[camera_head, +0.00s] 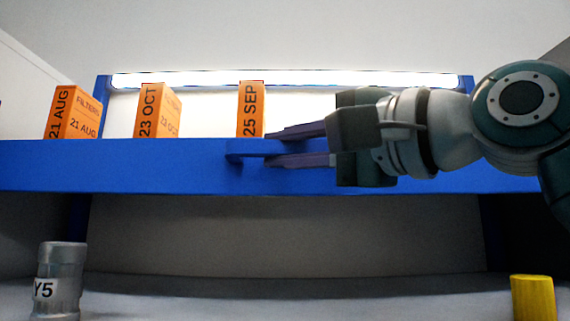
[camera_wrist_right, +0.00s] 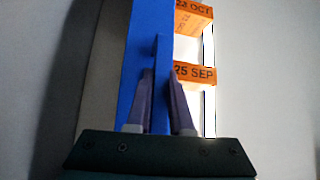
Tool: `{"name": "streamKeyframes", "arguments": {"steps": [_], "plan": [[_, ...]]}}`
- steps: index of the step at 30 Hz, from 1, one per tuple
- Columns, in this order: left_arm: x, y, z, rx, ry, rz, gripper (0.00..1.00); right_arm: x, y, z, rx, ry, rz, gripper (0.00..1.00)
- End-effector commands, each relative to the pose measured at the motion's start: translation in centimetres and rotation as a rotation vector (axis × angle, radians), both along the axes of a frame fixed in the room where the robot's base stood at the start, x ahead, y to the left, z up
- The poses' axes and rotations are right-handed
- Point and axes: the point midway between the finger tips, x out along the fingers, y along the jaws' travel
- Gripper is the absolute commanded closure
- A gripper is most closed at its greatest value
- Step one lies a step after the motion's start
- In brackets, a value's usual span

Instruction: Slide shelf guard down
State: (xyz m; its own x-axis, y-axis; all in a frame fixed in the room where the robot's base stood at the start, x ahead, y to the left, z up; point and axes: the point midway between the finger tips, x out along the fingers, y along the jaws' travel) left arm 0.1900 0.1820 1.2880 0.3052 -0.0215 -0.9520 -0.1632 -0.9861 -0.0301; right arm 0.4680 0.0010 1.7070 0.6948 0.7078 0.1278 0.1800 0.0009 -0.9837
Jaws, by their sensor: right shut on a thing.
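The blue shelf guard (camera_head: 120,165) runs across the front of the upper shelf as a wide horizontal bar. A small blue handle (camera_head: 240,148) sticks out from its middle. My right gripper (camera_head: 285,146) comes in from the right, with one purple finger above the handle and one below. In the right wrist view, the gripper (camera_wrist_right: 160,100) is shut on the handle (camera_wrist_right: 162,65), which lies between the fingers. The blue guard (camera_wrist_right: 145,40) also shows there. My left gripper is not in view.
Orange boxes marked 21 AUG (camera_head: 75,115), 23 OCT (camera_head: 157,112) and 25 SEP (camera_head: 250,110) stand behind the guard. Below, a grey cylinder marked Y5 (camera_head: 60,275) stands at left and a yellow cylinder (camera_head: 533,298) at right. The lower shelf's middle is clear.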

Motion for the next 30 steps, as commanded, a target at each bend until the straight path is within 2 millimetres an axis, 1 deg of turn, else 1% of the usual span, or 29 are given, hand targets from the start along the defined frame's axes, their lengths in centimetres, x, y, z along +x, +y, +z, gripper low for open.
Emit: {"name": "streamKeyframes", "arguments": {"steps": [1,6,8,9,16,20,30], "plan": [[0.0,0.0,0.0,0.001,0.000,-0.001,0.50,0.1,0.0,0.0,-0.001,0.000,-0.002,0.78],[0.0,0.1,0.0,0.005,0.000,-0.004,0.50,0.0,0.0,0.1,-0.001,-0.001,-0.001,0.59],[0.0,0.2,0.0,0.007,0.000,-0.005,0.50,0.0,0.0,0.1,0.000,-0.001,-0.001,0.52],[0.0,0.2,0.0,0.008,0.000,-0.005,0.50,0.0,0.0,0.1,0.000,-0.001,-0.001,0.50],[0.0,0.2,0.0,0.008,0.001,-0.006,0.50,0.0,-0.1,0.1,0.001,-0.002,-0.001,0.50],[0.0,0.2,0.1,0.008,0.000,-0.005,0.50,-0.7,-0.8,0.0,0.000,-0.003,-0.002,0.50],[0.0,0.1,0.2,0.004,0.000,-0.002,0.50,-5.3,-5.4,-1.0,-0.003,-0.004,-0.003,0.50]]}}
